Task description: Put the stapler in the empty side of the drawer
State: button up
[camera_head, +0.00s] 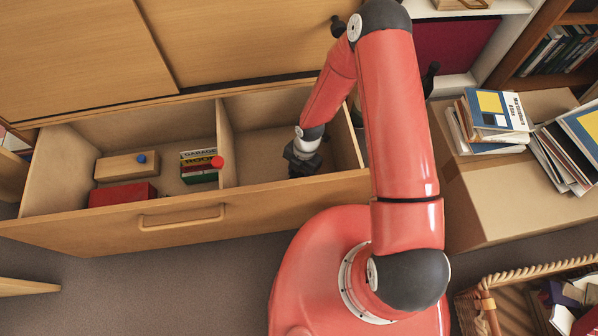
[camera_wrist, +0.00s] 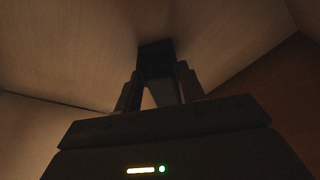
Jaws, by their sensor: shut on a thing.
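The wooden drawer (camera_head: 190,212) is pulled open, and a divider (camera_head: 226,150) splits it. Its right compartment (camera_head: 262,150) holds nothing visible apart from my gripper. My gripper (camera_head: 302,165) reaches down inside that compartment, toward its right part. In the wrist view my gripper (camera_wrist: 157,80) is shut on a dark thing, likely the stapler (camera_wrist: 156,52), which shows as a small dark block between the fingertips. The rest of the stapler is hidden or lost in shadow, and I cannot tell whether it touches the drawer floor.
The left compartment holds a wooden box with a blue knob (camera_head: 126,166), a red box (camera_head: 122,194) and small labelled boxes (camera_head: 200,166). Cardboard boxes (camera_head: 490,200) bearing books (camera_head: 490,122) stand right of the drawer. A wicker basket (camera_head: 490,305) is at the lower right.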

jog(key=shift+f, duration=0.1)
jog(key=o, duration=1.1)
jog(key=p+v, duration=0.1)
jog(key=v, duration=0.6)
jog(key=shift+r, duration=0.35)
